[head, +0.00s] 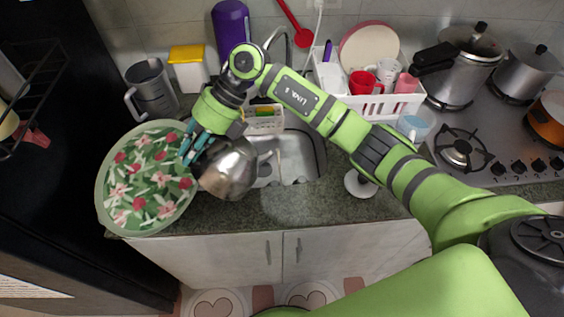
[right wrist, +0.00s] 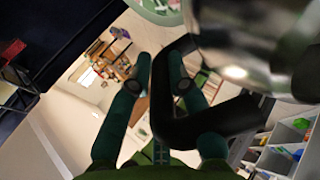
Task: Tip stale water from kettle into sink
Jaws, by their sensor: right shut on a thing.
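The shiny metal kettle (head: 228,174) is over the counter at the left edge of the sink, partly overlapping it from above. Its body looks tilted. My right gripper (head: 194,147) is on the kettle's left side, shut on its black handle. In the right wrist view the black handle (right wrist: 205,122) shows by the fingers (right wrist: 161,75), and the blurred kettle body (right wrist: 245,42) fills the upper right. The sink (head: 303,150) is a steel basin to the kettle's right, partly hidden by my right arm. No water is visible. My left gripper is not seen.
A floral round tray (head: 103,190) lies close to the gripper's left. A clear jug (head: 153,90), yellow-lidded container (head: 188,68) and purple bottle (head: 231,30) stand behind. A white dish rack (head: 372,104) and gas stove (head: 490,140) are to the right.

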